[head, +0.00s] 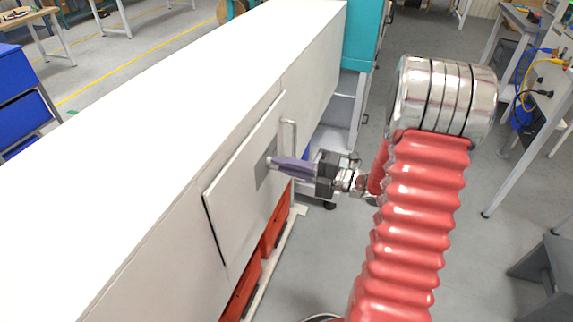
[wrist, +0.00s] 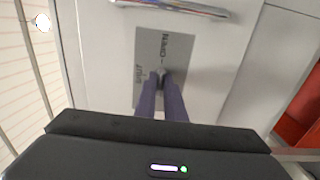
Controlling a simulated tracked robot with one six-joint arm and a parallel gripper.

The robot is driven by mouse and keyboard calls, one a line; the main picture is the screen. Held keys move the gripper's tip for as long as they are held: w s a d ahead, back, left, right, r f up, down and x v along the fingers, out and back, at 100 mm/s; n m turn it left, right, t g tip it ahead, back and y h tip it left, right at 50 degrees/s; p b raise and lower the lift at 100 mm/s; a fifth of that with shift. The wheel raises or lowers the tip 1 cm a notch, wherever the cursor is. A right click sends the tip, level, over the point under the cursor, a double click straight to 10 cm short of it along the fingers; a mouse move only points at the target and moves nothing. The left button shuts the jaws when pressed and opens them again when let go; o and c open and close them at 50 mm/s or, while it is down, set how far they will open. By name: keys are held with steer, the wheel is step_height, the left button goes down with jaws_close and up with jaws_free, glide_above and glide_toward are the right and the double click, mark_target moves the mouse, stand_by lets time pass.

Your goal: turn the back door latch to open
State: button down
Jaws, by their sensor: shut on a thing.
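The back door (head: 238,205) is a white panel on the side of the long white cabinet. A grey plate (head: 264,176) with dark lettering sits on it, also seen in the wrist view (wrist: 148,50). The small latch (wrist: 160,72) stands at the middle of this plate. My gripper (head: 273,162) reaches it from the right with its purple fingers. In the wrist view the fingertips (wrist: 161,80) are closed together on the latch and cover most of it, so its exact turn is hard to tell.
A chrome bar handle (head: 291,135) is on the door beside the plate, close to my gripper. Red drawers (head: 243,288) lie below the door. A teal cabinet (head: 364,35) stands behind. Grey floor to the right of the cabinet is open, with a workbench (head: 520,95) at far right.

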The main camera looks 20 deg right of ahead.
steer(key=shift+w, duration=0.15)
steer(key=c, duration=1.8)
jaws_free()
steer(key=shift+c, duration=0.2)
steer(key=v, duration=1.4)
steer(key=shift+a, duration=0.1)
